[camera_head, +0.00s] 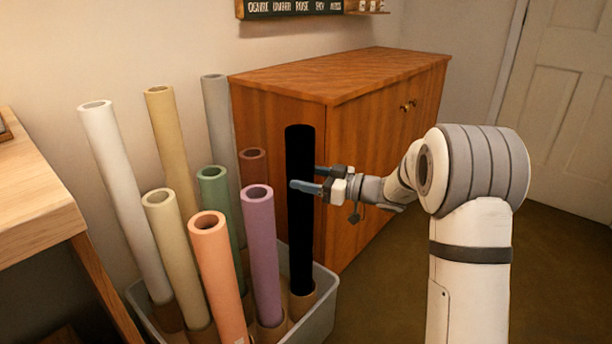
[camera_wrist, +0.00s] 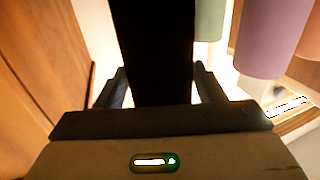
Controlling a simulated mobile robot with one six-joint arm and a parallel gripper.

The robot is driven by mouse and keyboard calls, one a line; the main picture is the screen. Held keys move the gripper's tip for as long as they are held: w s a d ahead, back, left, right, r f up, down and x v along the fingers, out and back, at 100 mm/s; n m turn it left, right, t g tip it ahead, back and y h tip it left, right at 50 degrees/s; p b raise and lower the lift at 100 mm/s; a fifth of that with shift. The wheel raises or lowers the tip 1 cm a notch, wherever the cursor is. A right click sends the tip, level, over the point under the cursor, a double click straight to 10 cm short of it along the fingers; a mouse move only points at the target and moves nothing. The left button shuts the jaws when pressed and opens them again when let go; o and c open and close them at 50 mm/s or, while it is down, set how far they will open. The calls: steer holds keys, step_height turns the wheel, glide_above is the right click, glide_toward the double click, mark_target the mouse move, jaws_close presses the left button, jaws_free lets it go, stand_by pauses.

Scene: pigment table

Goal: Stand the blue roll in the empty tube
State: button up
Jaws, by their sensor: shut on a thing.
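A long roll (camera_head: 301,225) that looks black rather than blue stands upright at the right side of the bin. No clearly blue roll shows. Its lower end meets a short brown tube (camera_head: 302,303) in the bin's right corner and appears to be inside it; the contact is too small to be sure. My gripper (camera_head: 306,178) is shut around the roll's upper half, coming from the right. In the wrist view the black roll (camera_wrist: 155,50) fills the space between my two fingers, and its lower end is not visible there.
A pale grey bin (camera_head: 322,310) holds several other rolls, including a purple roll (camera_head: 262,250), an orange roll (camera_head: 217,265) and a green roll (camera_head: 213,180), close on the left. A wooden cabinet (camera_head: 375,150) stands just behind. A wooden table (camera_head: 35,200) is at left.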

steer(key=shift+f, duration=1.8)
steer(key=o, duration=1.5)
steer(key=shift+f, duration=0.1)
steer(key=p+v, duration=0.2)
steer(key=v, duration=0.6)
steer(key=shift+a, duration=0.1)
